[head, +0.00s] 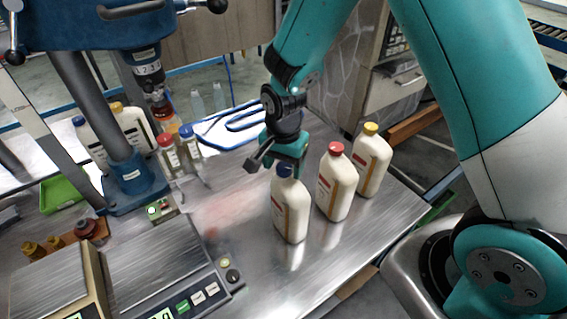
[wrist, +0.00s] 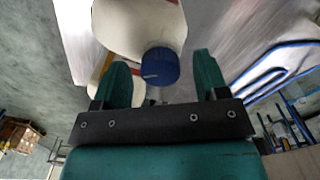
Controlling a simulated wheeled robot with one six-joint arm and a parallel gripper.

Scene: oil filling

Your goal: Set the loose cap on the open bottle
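A white bottle (head: 291,208) with a yellow-and-white label stands on the steel table, below my gripper (head: 287,158). A blue cap (wrist: 160,66) sits at the bottle's neck in the wrist view. In the head view the gripper partly hides this cap (head: 284,171). My fingers are spread on either side of the cap, with a gap on each side in the wrist view. I cannot tell whether the cap is loose or seated. No uncapped bottle and no separate loose cap can be made out.
A red-capped bottle (head: 337,182) and a yellow-capped bottle (head: 372,160) stand close to the right. A blue press (head: 134,180), a scale (head: 165,265) and small sample bottles (head: 168,153) are at the left. The table front is clear.

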